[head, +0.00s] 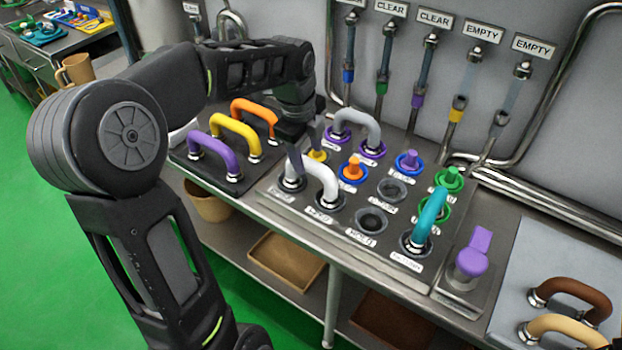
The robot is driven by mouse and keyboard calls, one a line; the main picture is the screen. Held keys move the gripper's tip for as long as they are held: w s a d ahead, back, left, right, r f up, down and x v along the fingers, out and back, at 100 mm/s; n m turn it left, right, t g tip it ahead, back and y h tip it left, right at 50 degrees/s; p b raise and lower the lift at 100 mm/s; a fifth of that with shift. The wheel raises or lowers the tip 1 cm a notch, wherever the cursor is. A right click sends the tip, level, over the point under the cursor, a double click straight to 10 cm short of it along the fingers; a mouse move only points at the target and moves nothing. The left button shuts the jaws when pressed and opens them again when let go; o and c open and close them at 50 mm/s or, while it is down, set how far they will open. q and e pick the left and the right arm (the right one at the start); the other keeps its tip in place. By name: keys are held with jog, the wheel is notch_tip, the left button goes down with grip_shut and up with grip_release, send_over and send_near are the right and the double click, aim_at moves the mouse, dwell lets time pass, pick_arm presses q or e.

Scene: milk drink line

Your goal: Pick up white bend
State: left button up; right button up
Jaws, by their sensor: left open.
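The white bend (325,178) is a U-shaped pipe on the grey port panel (300,210), at its front left. It seems to span two neighbouring front ports. My left arm comes in from the left, and my left gripper (307,152) is open just above and behind the white bend. Its fingers point down, and one comes close to the bend's left end. The bend's left part is partly hidden by the gripper, and I cannot tell whether they touch. My right gripper is out of view.
A grey bend (358,122) stands behind on the panel, a teal bend (430,218) at its right. Purple (215,150), yellow (240,130) and orange (258,110) bends sit on a dark rack at left. Brown (585,295) and tan bends lie at far right.

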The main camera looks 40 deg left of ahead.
aim_at(310, 162)
pick_arm(q)
jog(key=shift+f, duration=0.1)
jog(key=f, duration=0.2)
jog(key=w+f+p, duration=0.1)
jog(key=f, duration=0.2)
jog(key=shift+r, duration=0.1)
jog(key=shift+c, duration=0.4)
grip_shut()
dwell(0.4)
dwell(0.9)
